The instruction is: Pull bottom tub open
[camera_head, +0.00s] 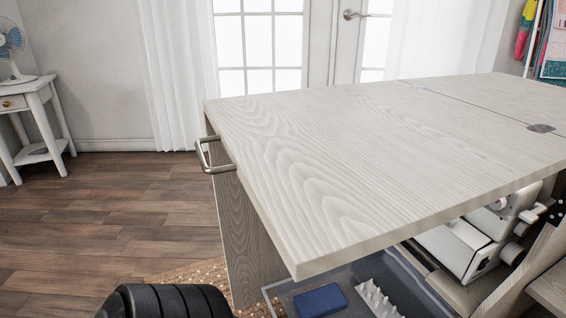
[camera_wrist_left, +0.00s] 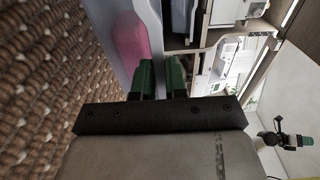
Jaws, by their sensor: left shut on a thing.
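The bottom tub (camera_head: 283,301) is a clear grey-blue bin low under the tabletop. In the head view its near part is cut off by the frame's lower edge. A blue block (camera_head: 320,301) and a white spiky piece (camera_head: 376,298) lie in it. In the left wrist view the tub's pale bluish wall (camera_wrist_left: 112,45) runs beside a pink thing (camera_wrist_left: 131,38). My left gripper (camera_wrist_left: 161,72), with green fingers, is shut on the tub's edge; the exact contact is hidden. A small black and green part at the right edge looks like my right gripper (camera_wrist_left: 297,140), too small to read.
The wood-grain tabletop (camera_head: 370,150) overhangs the tub, with a side panel (camera_head: 246,235) and metal handle (camera_head: 212,157) at left. A white sewing machine (camera_head: 465,245) sits underneath at right. A woven rug (camera_head: 205,272) covers the floor nearby. Open wood floor (camera_head: 110,220) lies left.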

